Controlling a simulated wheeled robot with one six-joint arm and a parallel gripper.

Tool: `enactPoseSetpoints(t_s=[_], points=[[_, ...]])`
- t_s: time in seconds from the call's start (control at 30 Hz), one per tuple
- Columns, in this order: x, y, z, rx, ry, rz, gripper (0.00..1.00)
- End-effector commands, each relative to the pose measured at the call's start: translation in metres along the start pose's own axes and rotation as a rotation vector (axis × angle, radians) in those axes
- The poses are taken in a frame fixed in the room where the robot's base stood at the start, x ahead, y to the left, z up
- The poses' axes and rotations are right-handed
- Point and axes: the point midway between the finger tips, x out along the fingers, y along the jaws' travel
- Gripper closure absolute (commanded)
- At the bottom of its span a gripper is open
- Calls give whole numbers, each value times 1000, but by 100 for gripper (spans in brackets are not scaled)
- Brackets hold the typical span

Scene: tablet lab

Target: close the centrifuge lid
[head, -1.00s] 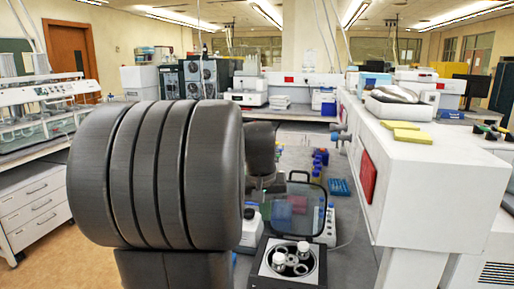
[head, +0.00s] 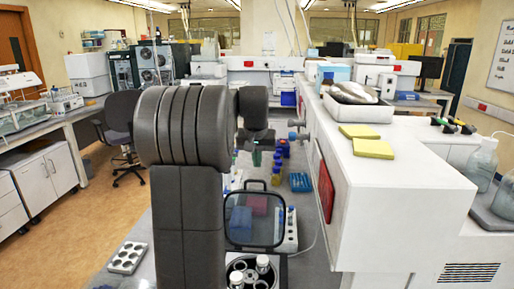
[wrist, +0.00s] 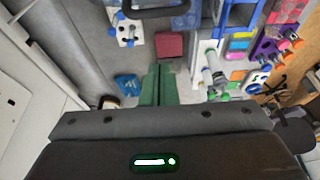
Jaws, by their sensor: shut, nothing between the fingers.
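The centrifuge (head: 229,262) is at the bottom centre of the head view, with tubes in its round rotor. Its lid (head: 255,243), a clear panel in a dark rounded frame with a handle on its top edge, stands open and upright behind the rotor. My gripper (head: 256,158) is above and beyond the lid in the head view, partly hidden by my arm. In the wrist view my gripper's green fingers (wrist: 158,82) are together and empty, over the bench. A dark frame at the top edge of that view looks like part of the lid (wrist: 160,11).
A tube rack (head: 290,240) stands right of the lid, and a blue rack (head: 300,182) lies farther back. A white raised shelf (head: 400,190) with yellow pads bounds the right side. A white tray with holes (head: 127,257) is at left.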

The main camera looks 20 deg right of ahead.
Motion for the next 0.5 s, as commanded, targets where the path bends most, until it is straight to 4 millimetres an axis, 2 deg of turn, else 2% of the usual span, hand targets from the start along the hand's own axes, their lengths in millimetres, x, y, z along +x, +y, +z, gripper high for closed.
enactPoseSetpoints(t_s=[0.13,0.3,0.5], points=[[32,0,1,0,-5,1,100],[21,0,21,-1,1,0,100],[18,0,35,-1,1,0,100]])
